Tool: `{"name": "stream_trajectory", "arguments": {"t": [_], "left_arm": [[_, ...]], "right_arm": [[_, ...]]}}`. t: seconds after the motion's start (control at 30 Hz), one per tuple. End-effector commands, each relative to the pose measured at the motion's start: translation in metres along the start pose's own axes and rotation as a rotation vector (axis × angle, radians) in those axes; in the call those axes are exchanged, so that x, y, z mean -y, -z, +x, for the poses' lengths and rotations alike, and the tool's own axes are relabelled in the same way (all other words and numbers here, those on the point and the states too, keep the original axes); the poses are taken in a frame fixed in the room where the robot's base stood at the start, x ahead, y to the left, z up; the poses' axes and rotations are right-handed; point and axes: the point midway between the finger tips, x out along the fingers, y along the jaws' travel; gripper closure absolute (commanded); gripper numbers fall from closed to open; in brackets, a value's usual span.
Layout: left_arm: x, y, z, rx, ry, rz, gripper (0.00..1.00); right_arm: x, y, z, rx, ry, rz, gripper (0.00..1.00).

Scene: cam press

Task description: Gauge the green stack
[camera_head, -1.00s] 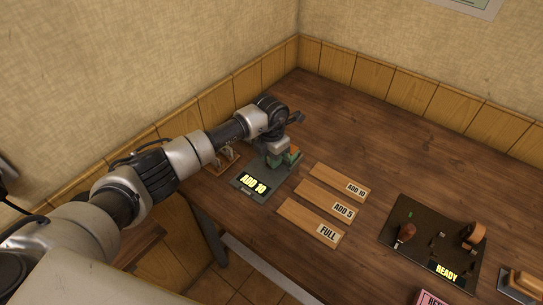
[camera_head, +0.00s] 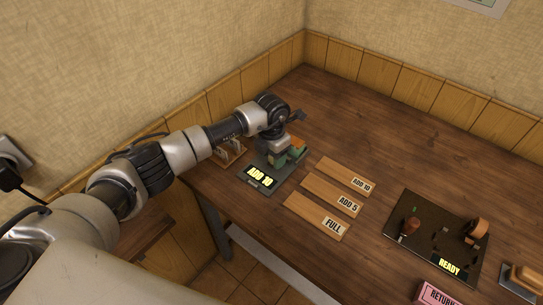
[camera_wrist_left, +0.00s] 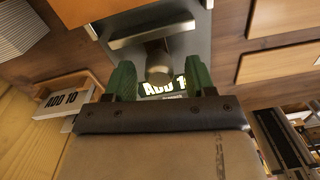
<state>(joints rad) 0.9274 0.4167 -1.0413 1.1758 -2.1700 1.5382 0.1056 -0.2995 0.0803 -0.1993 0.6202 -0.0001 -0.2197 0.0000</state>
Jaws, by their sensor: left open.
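The gauge (camera_head: 250,187) is a dark grey plate on the table whose lit yellow display (camera_head: 259,176) appears to read ADD 10. My left gripper (camera_head: 284,158) is low over the far part of the gauge, pointing down. In the left wrist view its two green fingers (camera_wrist_left: 158,80) are apart, on either side of a round metal post (camera_wrist_left: 158,62). Contact with the post cannot be told. The display shows partly behind the post. I cannot make out a separate green stack; the gripper hides part of the gauge. My right gripper is not in view.
Three wooden strips, labelled ADD 10 (camera_head: 340,172), ADD 5 (camera_head: 325,190) and FULL (camera_head: 308,213), lie right of the gauge. A dark board (camera_head: 430,225) reads READY. A pink RETURN card (camera_head: 437,294) lies at the front. The table's back right is clear.

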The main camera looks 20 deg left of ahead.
Motion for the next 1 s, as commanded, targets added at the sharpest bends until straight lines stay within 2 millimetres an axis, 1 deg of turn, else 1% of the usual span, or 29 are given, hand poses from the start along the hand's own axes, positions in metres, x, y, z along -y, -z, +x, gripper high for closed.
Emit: {"name": "stream_trajectory", "arguments": {"t": [0.17, 0.3, 0.4, 0.5, 0.6, 0.7, 1.0], "left_arm": [[-0.002, 0.000, -0.030, 0.004, -0.003, 0.000, 0.45], [-0.002, 0.000, -0.059, 0.004, -0.003, 0.000, 0.45], [-0.002, 0.000, -0.077, 0.003, -0.003, 0.001, 0.45], [-0.001, 0.000, -0.090, 0.001, -0.001, 0.000, 0.45], [-0.001, 0.001, -0.098, -0.001, -0.001, -0.001, 0.45], [-0.001, 0.001, -0.102, -0.002, 0.001, -0.001, 0.45], [-0.001, 0.001, -0.102, -0.002, 0.001, -0.001, 0.45]], "right_arm": [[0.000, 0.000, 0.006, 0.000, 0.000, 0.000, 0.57], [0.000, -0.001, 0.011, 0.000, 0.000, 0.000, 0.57], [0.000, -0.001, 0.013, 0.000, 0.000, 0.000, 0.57], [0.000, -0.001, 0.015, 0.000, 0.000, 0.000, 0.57], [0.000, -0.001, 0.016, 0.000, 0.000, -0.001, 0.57], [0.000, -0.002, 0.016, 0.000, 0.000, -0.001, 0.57], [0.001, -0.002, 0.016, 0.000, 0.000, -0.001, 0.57]]}}
